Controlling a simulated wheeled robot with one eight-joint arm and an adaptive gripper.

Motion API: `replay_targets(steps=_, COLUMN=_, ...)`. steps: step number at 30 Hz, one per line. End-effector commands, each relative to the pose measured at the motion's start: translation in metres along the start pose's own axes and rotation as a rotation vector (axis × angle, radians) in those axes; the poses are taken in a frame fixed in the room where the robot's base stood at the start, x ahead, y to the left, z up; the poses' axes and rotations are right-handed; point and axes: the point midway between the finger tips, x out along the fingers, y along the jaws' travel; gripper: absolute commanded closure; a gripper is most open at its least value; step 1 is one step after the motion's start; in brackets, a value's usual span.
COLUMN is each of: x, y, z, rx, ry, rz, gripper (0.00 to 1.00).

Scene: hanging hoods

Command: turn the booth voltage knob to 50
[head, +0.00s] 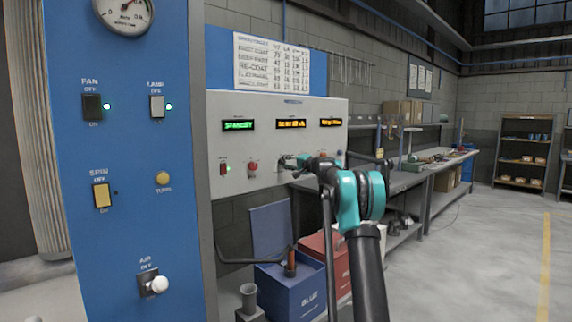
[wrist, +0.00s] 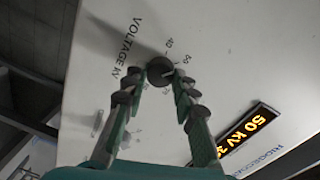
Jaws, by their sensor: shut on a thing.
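The voltage knob (wrist: 159,70) is a dark round knob on a pale panel, beside the printed words VOLTAGE KV and a scale with marks. My gripper (wrist: 161,82) is shut on it, one finger on each side. An orange display (wrist: 247,133) on the panel reads 50 kV, with further characters cut off. In the head view my gripper (head: 288,162) is at the front of the grey control box (head: 225,195) and hides the knob. The box's middle orange display (head: 290,124) is too small to read surely there.
A red button (head: 252,167) and a red switch (head: 223,168) sit left of my gripper. A blue panel (head: 130,215) with switches stands at the near left. Blue (head: 290,290) and red bins stand below the box. A workbench (head: 400,182) runs behind; the floor at right is clear.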

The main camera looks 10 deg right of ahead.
Motion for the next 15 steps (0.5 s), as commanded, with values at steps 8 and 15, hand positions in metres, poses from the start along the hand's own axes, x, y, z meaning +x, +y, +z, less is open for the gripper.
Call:
replay_targets(steps=8, x=-0.0003, y=0.0012, z=0.0008, rx=-0.013, ry=-0.002, rz=0.002, gripper=1.0)
replay_targets(steps=15, x=-0.0002, y=0.0011, z=0.0008, rx=-0.012, ry=-0.002, rz=0.001, gripper=0.65)
